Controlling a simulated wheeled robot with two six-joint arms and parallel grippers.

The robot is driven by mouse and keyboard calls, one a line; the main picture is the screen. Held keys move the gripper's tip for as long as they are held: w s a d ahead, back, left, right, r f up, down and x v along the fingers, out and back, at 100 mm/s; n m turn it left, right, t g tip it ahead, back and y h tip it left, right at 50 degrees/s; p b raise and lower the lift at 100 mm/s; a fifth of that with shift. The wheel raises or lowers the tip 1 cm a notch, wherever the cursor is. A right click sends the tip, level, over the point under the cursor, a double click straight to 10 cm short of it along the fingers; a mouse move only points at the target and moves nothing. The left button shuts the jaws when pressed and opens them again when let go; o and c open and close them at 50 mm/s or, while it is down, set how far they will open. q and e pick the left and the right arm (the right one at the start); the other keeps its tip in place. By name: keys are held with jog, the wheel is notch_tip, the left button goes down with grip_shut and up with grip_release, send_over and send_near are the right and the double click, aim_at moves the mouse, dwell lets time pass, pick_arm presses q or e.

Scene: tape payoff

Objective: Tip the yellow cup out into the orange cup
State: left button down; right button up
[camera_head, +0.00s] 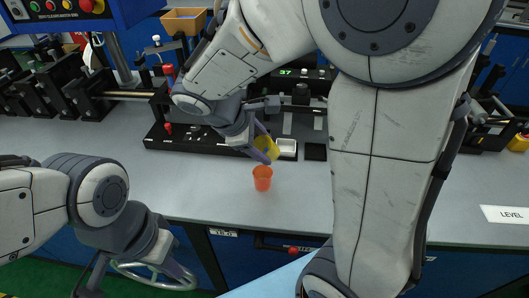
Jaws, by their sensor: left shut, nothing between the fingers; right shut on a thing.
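The orange cup (262,179) stands upright on the grey bench in the middle of the view. The yellow cup (263,144) is held just above it, strongly tilted, and partly hidden by the fingers. My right gripper (262,148) is shut on the yellow cup. Whether anything is falling from the yellow cup cannot be made out. My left gripper (92,278) hangs low at the bottom left, in front of the bench edge, away from both cups. It is shut and empty, with its tips partly out of the picture.
A black fixture (190,142) with a pale tray (287,149) stands behind the cups. Black machine parts (90,95) line the back left. A metal handwheel (155,274) sits below the bench front. A "LEVEL" label (505,215) lies at the right. The bench left of the orange cup is clear.

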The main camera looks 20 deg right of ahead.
notch_tip(320, 180, down, 4)
jog(key=t+h+b, duration=0.1)
jog(key=h+b, duration=0.2)
jog(key=b, duration=0.3)
jog(key=t+h+b, duration=0.1)
jog(key=h+b, duration=0.3)
jog(key=b, duration=0.1)
jog(key=shift+f+b, duration=0.1)
jog(key=shift+b, duration=0.3)
jog(key=shift+h+b, duration=0.55)
jog(key=shift+h, duration=0.85)
jog(key=shift+r, duration=0.2)
notch_tip(320, 180, up, 5)
jog(key=p, duration=0.5)
jog(key=shift+f, duration=0.1)
